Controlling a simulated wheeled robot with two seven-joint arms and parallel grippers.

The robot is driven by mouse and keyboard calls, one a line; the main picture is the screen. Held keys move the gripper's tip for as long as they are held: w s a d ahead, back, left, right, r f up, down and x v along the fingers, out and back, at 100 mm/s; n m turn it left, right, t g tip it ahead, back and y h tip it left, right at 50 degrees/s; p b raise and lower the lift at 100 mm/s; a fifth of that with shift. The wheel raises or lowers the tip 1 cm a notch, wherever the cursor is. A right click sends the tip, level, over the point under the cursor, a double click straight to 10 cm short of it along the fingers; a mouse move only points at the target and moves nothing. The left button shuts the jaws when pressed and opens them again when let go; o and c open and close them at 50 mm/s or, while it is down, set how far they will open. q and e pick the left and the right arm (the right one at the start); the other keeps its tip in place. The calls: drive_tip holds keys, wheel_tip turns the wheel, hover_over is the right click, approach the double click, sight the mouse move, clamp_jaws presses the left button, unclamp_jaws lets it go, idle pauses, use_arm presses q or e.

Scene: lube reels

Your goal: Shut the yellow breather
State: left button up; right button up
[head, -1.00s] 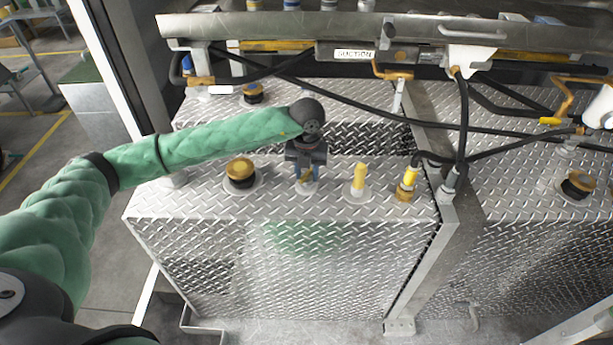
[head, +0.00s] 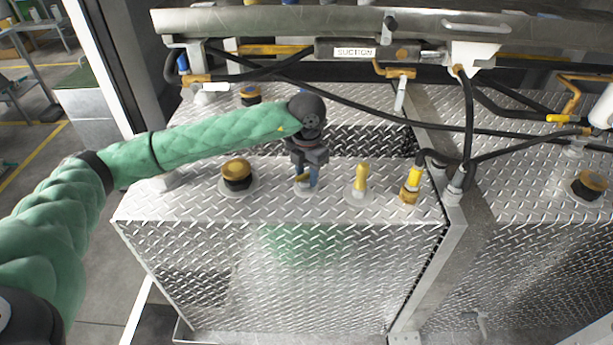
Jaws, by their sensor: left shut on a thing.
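My left gripper (head: 307,182) points down at the top of the diamond-plate tank (head: 280,212). It is shut on a small fitting (head: 301,179) that stands on a pale round flange. A little yellow shows between the blue-tipped fingers; the rest of the fitting is hidden, so I cannot tell its position. Right of it an upright yellow post-shaped fitting (head: 361,180) stands on its own round flange, apart from the gripper. My right gripper is not in view.
A brass-and-black cap (head: 237,176) stands left of the gripper. A yellow-and-brass coupling (head: 411,186) with a black hose is at the right. Another cap (head: 250,95) sits farther back. A metal rail and SUCTION label (head: 355,53) hang above the tank.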

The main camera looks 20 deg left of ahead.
use_arm(q)
drive_tip(key=shift+f+b, duration=0.1)
drive_tip(key=shift+b, duration=0.2)
drive_tip(key=m+b, duration=0.4)
drive_tip(key=shift+f, duration=0.15)
drive_tip(key=shift+d+m+b, duration=0.1)
drive_tip(key=shift+m+b, duration=0.6)
drive_tip(key=shift+r, duration=0.3)
drive_tip(key=o, duration=1.1)
drive_tip(key=shift+c, duration=0.2)
